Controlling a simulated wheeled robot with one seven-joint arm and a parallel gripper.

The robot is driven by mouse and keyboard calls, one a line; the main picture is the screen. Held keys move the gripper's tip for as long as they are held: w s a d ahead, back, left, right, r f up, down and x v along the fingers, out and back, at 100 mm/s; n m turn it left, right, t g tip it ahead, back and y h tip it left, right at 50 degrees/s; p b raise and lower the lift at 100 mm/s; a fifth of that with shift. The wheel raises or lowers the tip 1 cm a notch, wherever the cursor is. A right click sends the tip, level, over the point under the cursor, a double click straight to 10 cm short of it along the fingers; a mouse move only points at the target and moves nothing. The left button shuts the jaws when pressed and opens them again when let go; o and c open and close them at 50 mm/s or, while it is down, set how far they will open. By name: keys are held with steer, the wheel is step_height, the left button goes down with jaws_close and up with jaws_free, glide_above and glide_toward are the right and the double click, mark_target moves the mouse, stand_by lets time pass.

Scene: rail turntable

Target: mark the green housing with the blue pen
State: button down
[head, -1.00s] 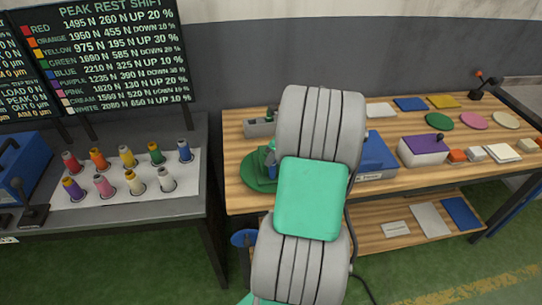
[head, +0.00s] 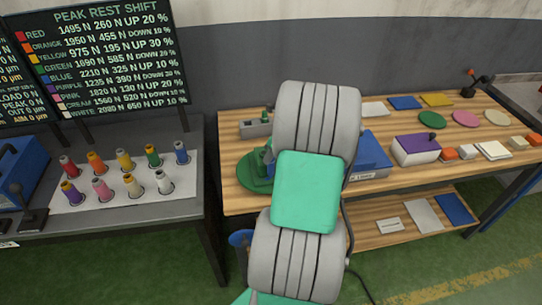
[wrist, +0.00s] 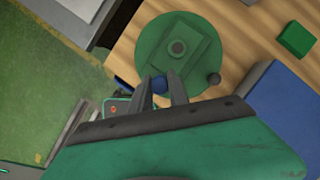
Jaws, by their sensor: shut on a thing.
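The green housing (wrist: 190,65) is a squarish green block with a round grey boss on top. It sits on a round green turntable (wrist: 150,50) at the bench's near left edge. The turntable also shows in the head view (head: 250,183), where my arm partly covers it. My gripper (wrist: 162,90) is shut on a small blue thing, which appears to be the blue pen (wrist: 160,84); only a little of it shows between the fingertips. The fingertips are at the housing's near side in the wrist view. I cannot tell whether the pen touches it.
A blue box (head: 374,155) and a purple-topped box (head: 416,148) stand right of my arm on the wooden bench (head: 235,205). A green block (wrist: 296,38) lies near the turntable. Several coloured spool-like pieces stand on a white sheet (head: 120,200) on the left table.

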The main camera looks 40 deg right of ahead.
steer(key=shift+r, duration=2.6)
